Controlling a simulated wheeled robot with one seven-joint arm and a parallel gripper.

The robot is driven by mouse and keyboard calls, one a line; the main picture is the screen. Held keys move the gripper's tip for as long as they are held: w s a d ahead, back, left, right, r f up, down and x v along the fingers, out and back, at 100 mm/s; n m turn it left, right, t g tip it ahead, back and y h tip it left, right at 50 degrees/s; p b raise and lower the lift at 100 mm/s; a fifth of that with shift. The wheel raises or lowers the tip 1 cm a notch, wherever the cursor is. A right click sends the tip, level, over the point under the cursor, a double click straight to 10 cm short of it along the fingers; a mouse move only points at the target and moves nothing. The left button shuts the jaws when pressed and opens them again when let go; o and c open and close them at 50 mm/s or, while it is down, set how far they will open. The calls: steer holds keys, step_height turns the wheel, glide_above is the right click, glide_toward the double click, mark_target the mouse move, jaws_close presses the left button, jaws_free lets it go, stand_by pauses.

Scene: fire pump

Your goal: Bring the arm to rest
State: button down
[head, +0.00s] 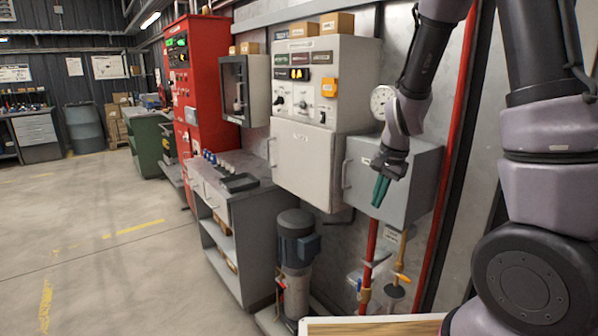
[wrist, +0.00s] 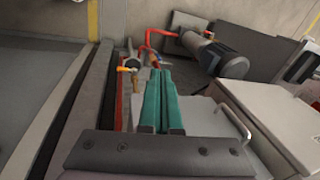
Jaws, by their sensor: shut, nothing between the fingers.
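My gripper (head: 381,190) is at the end of my raised arm on the right side of the head view. Its green fingers point down and are together, with nothing between them. In the head view they show in front of a grey wall box (head: 415,172) with a handle; I cannot tell whether they touch it. In the wrist view my gripper (wrist: 160,100) shows its green fingers side by side, with the grey box (wrist: 240,115) and its handle to the right.
A light grey control cabinet (head: 305,150) is left of my gripper. Below stand a pump (head: 297,250) and red pipes (head: 369,255) with valves. A workbench (head: 235,220) and a red cabinet (head: 196,90) are further left. The floor (head: 110,240) at left is open.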

steer(key=s+d+r+n+t, duration=0.2)
steer(key=s+r, duration=0.6)
steer(key=r, duration=0.4)
steer(key=s+d+r+n+t, duration=0.2)
steer(key=s+r, duration=0.6)
steer(key=r, duration=0.5)
steer(key=shift+n+t+y, duration=0.3)
steer(key=shift+n+t, duration=0.1)
steer(key=shift+d, duration=0.1)
